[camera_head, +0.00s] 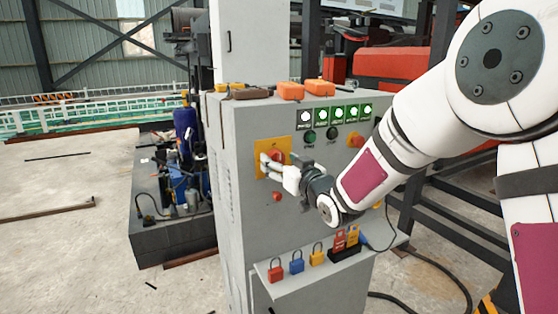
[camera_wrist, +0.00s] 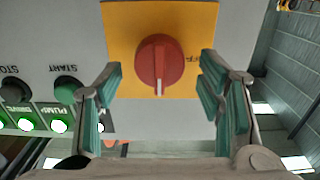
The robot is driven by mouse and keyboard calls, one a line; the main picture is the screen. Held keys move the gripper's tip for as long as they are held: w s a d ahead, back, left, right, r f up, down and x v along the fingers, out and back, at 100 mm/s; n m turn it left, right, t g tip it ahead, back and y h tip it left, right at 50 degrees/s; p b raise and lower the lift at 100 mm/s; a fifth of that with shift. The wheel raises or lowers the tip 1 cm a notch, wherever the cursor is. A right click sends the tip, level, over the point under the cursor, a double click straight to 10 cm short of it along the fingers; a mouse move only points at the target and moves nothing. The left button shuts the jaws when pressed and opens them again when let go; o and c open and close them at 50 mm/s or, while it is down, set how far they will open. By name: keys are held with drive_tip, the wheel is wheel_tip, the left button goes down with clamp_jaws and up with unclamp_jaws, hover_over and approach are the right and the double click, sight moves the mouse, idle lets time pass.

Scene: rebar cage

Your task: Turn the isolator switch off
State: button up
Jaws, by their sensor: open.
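The isolator switch is a red round knob (camera_wrist: 160,62) with a white pointer line on a yellow plate (camera_wrist: 120,22). In the wrist view the word OFF is printed on the plate to the right of the knob, and the white line points down in the picture, not at OFF. In the head view the knob (camera_head: 276,156) shows on the grey cabinet's front, partly covered by my gripper. My gripper (camera_wrist: 165,92) is open, with its fingers on either side of the knob's lower part in the picture.
The grey cabinet (camera_head: 240,220) carries lit green indicators (camera_head: 338,114) and buttons. Orange boxes (camera_head: 290,91) lie on top. A shelf (camera_head: 330,267) below holds red (camera_head: 276,274), blue (camera_head: 297,266) and yellow padlocks (camera_head: 317,258). A black cable hangs at the right.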

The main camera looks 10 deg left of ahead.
drive_tip(key=shift+x, duration=0.85)
drive_tip(key=shift+c, duration=0.5)
drive_tip(key=c, duration=1)
